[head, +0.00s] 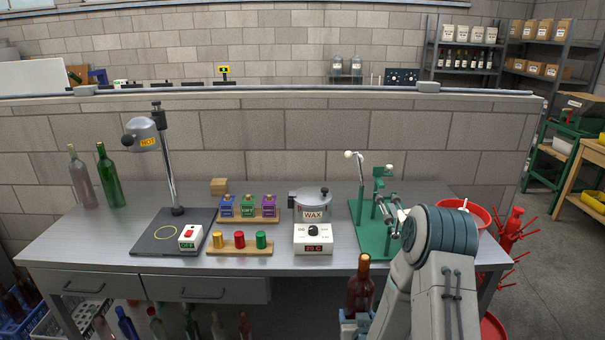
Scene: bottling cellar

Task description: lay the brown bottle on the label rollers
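The brown bottle (361,291) stands upright in front of the table's front edge, low in the head view, with its neck up. My gripper (355,322) is at the bottle's lower part, at the bottom edge of the picture, and looks shut on it. The fingertips show only in part, and the bottle's base is hidden. A green stand with metal rollers (389,207), which looks like the label rollers, is on the right part of the table, behind and left of my arm. My arm hides part of its right side. No bottle shows on it.
A wax pot (311,204) and its control box (313,239) stand left of the green stand. Further left are stamps (250,207), a heat lamp (146,137) and two bottles (110,176). A red bowl (470,212) is behind my arm.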

